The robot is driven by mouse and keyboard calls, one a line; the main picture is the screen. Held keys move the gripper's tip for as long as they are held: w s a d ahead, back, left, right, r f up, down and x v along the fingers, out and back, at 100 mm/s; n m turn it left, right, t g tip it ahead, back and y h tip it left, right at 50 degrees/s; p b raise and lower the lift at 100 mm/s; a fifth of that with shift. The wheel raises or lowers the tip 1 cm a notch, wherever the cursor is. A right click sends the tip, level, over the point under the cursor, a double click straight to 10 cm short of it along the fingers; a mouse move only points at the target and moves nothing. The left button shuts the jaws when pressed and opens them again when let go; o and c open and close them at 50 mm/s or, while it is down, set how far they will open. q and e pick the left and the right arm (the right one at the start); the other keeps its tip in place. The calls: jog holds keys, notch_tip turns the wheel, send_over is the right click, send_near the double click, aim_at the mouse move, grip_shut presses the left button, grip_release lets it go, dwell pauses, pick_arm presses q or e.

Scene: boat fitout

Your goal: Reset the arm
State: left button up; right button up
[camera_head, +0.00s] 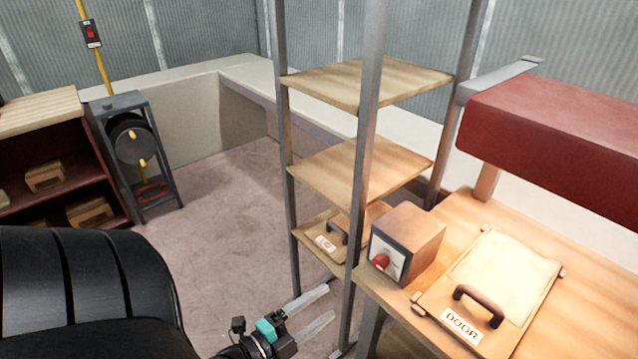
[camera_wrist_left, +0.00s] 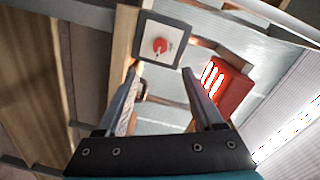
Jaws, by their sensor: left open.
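My left gripper (camera_head: 330,302) is low in the head view, in front of the shelf rack, with its two grey fingers apart and nothing between them. In the left wrist view my gripper (camera_wrist_left: 161,72) also shows open and empty. Beyond its fingertips is a box face with a red knob (camera_wrist_left: 160,46). In the head view this wooden box (camera_head: 412,240) sits on the workbench, above and to the right of my gripper, apart from it. My right gripper is in neither view.
The metal-post rack with wooden shelves (camera_head: 345,168) stands close to my left gripper. The workbench (camera_head: 585,262) carries a DOOR panel (camera_head: 500,275) with a dark handle. A black seat (camera_head: 85,285) is at lower left. The carpeted floor (camera_head: 215,215) between is clear.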

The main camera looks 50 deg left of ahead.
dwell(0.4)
pick_arm(q)
jog(key=s+d+f+n+g+y, duration=0.1)
jog(key=s+d+f+n+g, duration=0.15)
jog(key=f, duration=0.55)
jog(key=s+d+f+n+g, duration=0.1)
jog(key=s+f+n+g, duration=0.15)
jog(key=f, duration=0.45)
jog(key=s+d+f+n+g+y, duration=0.1)
jog(key=s+f+n+g, duration=0.15)
jog(key=f, duration=0.55)
jog(key=s+d+f+n+g, duration=0.2)
jog(key=s+f+g, duration=0.2)
jog(key=s, duration=0.5)
jog(key=s+d+f+n+g, duration=0.2)
jog(key=s+f+g, duration=0.3)
jog(key=s+f, duration=0.3)
jog(key=shift+s+d+f+n+h+b, duration=0.3)
jog(key=shift+s+d+n+h+b, duration=0.1)
jog(key=shift+s+d, duration=0.2)
